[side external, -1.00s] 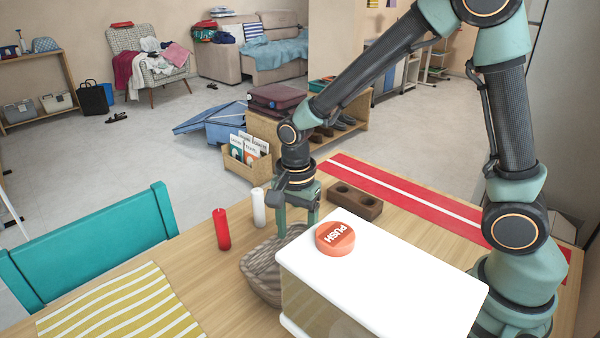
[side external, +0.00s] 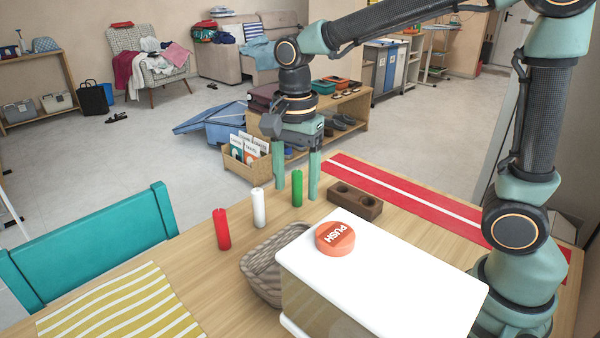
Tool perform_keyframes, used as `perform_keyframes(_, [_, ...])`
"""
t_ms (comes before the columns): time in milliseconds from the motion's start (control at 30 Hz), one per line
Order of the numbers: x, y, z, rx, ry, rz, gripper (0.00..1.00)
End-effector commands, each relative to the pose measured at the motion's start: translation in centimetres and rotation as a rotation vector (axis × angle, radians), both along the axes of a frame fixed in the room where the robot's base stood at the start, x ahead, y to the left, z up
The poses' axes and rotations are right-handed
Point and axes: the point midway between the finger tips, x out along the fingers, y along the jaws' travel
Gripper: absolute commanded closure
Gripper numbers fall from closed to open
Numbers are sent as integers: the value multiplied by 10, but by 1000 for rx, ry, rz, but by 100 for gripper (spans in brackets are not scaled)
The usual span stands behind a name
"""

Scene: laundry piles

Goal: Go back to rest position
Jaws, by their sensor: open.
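My gripper (side external: 296,180) hangs above the wooden table, pointing down, with its two fingers apart and nothing held between them. A green candle (side external: 297,189) stands upright on the table, in the picture between the two fingers and a little below their middle. A white candle (side external: 258,208) and a red candle (side external: 221,229) stand upright to its left, in a slanting row. I cannot tell exactly how high the fingertips are above the table.
A wooden block with two holes (side external: 354,201) stands right of the green candle. A red striped runner (side external: 420,203), yellow striped mat (side external: 120,308) and teal chair (side external: 90,245) are around.

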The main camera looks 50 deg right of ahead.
Motion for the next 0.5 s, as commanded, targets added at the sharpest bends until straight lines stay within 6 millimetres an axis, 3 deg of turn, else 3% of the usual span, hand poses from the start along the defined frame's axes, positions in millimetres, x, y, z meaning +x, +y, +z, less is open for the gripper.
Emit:
perform_keyframes(267, [-7, -10, 11, 7, -56, 132, 33])
perform_keyframes(500, [-31, -39, 33, -40, -228, 570, 33])
